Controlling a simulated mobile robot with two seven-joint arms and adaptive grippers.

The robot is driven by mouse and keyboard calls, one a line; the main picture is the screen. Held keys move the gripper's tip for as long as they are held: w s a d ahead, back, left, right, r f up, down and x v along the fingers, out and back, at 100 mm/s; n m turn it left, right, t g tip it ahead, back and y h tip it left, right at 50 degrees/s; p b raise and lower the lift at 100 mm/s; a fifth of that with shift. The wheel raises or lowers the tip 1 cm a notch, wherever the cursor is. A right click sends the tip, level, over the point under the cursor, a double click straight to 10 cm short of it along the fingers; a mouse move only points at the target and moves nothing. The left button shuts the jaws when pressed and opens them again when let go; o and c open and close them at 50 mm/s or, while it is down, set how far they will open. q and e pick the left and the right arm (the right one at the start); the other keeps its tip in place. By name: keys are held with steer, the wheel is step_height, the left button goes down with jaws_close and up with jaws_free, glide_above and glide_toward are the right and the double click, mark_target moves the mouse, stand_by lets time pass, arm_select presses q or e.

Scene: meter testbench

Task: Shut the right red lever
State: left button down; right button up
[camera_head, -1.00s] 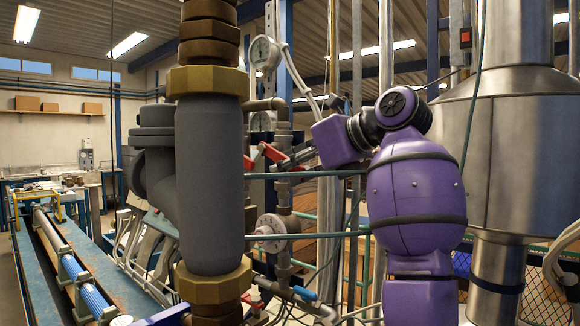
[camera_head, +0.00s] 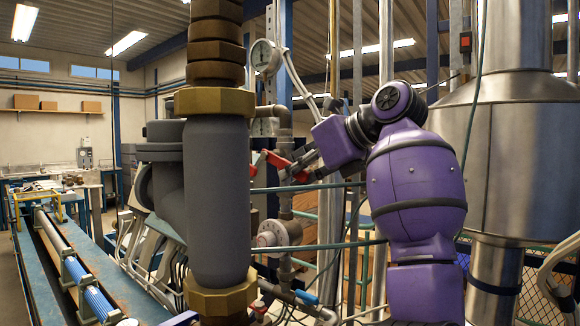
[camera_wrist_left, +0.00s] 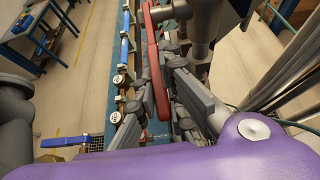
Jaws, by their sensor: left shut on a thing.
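A red lever (camera_head: 277,161) shows in the head view on the pipework right of the big grey pipe, partly hidden by my gripper. In the left wrist view the long red lever (camera_wrist_left: 151,50) runs down from the top edge to between the fingers. My left gripper (camera_wrist_left: 158,95) is shut on it near its lower end, with a grey finger on each side. In the head view the left gripper (camera_head: 294,167) reaches the lever from the right, below the purple wrist. A second red piece (camera_head: 256,163) shows beside the grey pipe. My right gripper is not in view.
A thick grey pipe (camera_head: 217,200) with brass collars stands close on the left. A dial gauge (camera_head: 265,57) is above the lever. A round flow meter (camera_head: 270,236) and a blue handle (camera_head: 306,297) are below. A large steel vessel (camera_head: 520,150) stands on the right.

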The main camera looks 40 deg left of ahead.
arm_select(q)
steer(key=c, duration=1.8)
jaws_free()
steer(key=shift+c, duration=0.2)
steer(key=w+v, duration=0.1)
steer(key=v, duration=1.1)
steer(key=shift+s, duration=0.5)
